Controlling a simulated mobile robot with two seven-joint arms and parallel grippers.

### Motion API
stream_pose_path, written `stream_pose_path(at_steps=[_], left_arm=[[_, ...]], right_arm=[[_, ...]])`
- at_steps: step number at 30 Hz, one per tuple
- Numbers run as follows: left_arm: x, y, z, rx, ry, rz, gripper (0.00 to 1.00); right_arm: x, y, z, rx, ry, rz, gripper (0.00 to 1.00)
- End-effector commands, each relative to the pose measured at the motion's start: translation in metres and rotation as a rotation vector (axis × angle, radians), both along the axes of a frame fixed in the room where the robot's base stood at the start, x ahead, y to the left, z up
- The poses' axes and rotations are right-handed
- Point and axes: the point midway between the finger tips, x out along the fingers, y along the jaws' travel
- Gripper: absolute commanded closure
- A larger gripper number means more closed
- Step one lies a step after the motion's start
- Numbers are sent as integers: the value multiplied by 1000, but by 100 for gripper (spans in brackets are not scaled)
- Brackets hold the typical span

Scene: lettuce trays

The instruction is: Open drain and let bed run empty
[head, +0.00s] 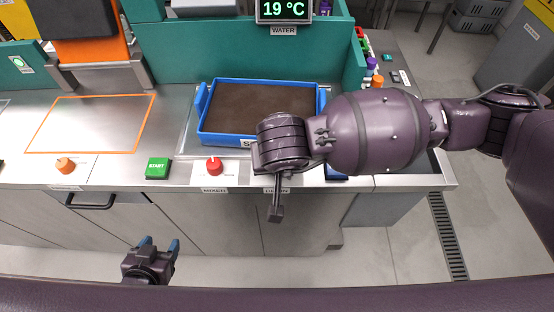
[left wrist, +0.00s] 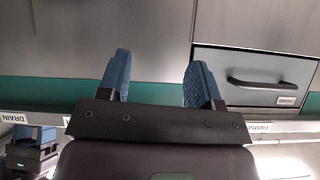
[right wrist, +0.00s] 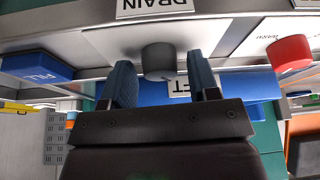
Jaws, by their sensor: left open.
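A blue tray (head: 222,138) filled with brown soil sits in the steel counter, with a pale basin edge around it. Water in the bed cannot be made out. The grey drain knob (right wrist: 159,58) shows in the right wrist view beside its DRAIN label (right wrist: 155,7). My right gripper (right wrist: 161,78) is open, its blue fingers on either side of the knob with small gaps. In the head view my right arm hides the knob and these fingers. My left gripper (head: 160,243) is open and empty, low in front of the counter, away from the knob.
A red mixer knob (head: 213,166), green START button (head: 158,167) and orange knob (head: 65,165) line the counter's front edge. A blue FILL button (right wrist: 38,66) is on the drain knob's other side. A drawer handle (head: 90,204) juts out below.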

Motion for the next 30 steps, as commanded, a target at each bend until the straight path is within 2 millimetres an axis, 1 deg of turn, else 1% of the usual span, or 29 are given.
stream_pose_path(at_steps=[1, 8, 14, 18, 24, 30], left_arm=[[-1, 0, -1, 0, 3, 0, 41], [-7, 1, -4, 1, 14, 3, 41], [-6, 2, 0, 1, 9, 4, 41], [-3, 2, 9, 1, -5, 5, 41], [-3, 3, 13, 2, -9, 6, 41], [-5, 3, 13, -1, -7, 9, 41]], right_arm=[[0, 0, 0, 0, 0, 0, 53], [0, 0, 0, 0, 0, 0, 88], [0, 0, 2, -1, -2, -41, 88], [0, 1, 4, -1, -4, -147, 88], [0, 2, 4, -1, -3, -311, 88], [0, 2, 1, 0, -2, -391, 88]])
